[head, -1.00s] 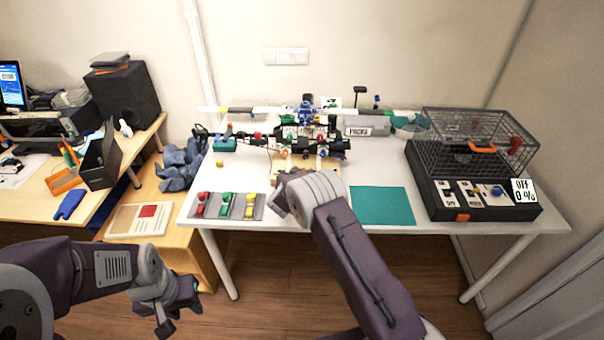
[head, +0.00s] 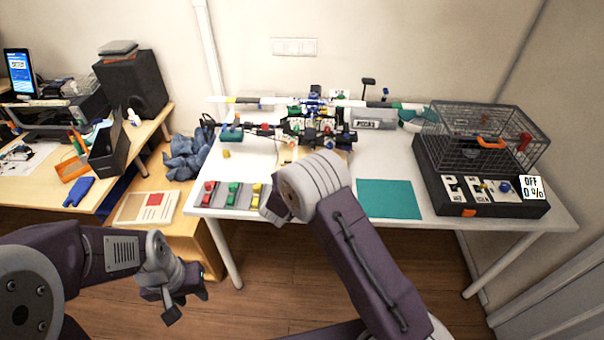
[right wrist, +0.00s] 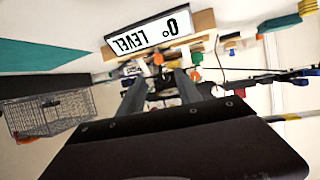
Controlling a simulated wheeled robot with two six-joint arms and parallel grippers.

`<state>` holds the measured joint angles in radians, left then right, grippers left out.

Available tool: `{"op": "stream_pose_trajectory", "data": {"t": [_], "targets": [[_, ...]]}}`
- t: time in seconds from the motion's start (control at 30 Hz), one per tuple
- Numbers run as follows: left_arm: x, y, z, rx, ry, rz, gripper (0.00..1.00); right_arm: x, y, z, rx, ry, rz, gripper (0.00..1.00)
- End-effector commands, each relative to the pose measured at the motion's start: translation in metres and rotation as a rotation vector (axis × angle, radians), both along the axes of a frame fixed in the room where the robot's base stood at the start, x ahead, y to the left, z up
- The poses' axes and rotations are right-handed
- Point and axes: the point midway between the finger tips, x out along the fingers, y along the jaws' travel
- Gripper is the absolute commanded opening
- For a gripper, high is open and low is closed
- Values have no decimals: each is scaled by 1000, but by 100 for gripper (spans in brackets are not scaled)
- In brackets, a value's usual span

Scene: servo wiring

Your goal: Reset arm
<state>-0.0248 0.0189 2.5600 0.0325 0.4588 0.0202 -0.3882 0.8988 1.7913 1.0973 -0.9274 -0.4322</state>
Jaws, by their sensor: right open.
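My right arm (head: 345,225) reaches up over the front edge of the white table, and in the head view its wrist hides its gripper. In the right wrist view my right gripper (right wrist: 162,82) is open, with nothing between its fingers, facing the drone and a sign reading LEVEL 0° (right wrist: 147,38). My left gripper (head: 187,303) is low at the left, in front of the table and over the floor. Its fingers are apart and it looks empty. The drone (head: 315,122) stands at the back middle of the table, its near part partly hidden by my right arm.
A tray with red, green and yellow parts (head: 231,202) lies at the table's front left. A teal mat (head: 389,199) lies right of my right arm. A wire cage on a black control box (head: 480,190) fills the right end. A side desk with a speaker (head: 133,84) is at left.

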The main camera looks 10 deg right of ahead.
Motion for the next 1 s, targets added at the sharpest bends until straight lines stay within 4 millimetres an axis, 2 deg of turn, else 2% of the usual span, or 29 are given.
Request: {"op": "stream_pose_trajectory", "data": {"t": [0.27, 0.37, 0.47, 0.57, 0.6, 0.7, 0.8, 0.9, 1.0], "targets": [[0, 0, 0, 0, 0, 0, 36, 0, 0, 0, 0, 1, 0, 41], [0, 0, 4, 0, 0, 0, 36, -1, 2, 8, 40, 29, 47, 41], [0, 0, 12, 0, 0, 0, 36, -21, 14, 26, 157, 151, 201, 41], [0, 0, 22, 0, 0, 0, 36, -95, 20, 35, 272, 404, 370, 41], [0, 0, 24, 0, 0, 0, 36, -133, 18, 34, 297, 516, 410, 41], [0, 0, 28, 0, 0, 0, 36, -215, 3, 32, 317, 743, 451, 41], [0, 0, 30, 0, 0, 0, 36, -276, -14, 32, 311, 907, 449, 41], [0, 0, 32, 0, 0, 0, 36, -313, -26, 33, 300, 1004, 436, 41], [0, 0, 32, 0, 0, 0, 36, -328, -31, 33, 293, 1045, 431, 41]]}}
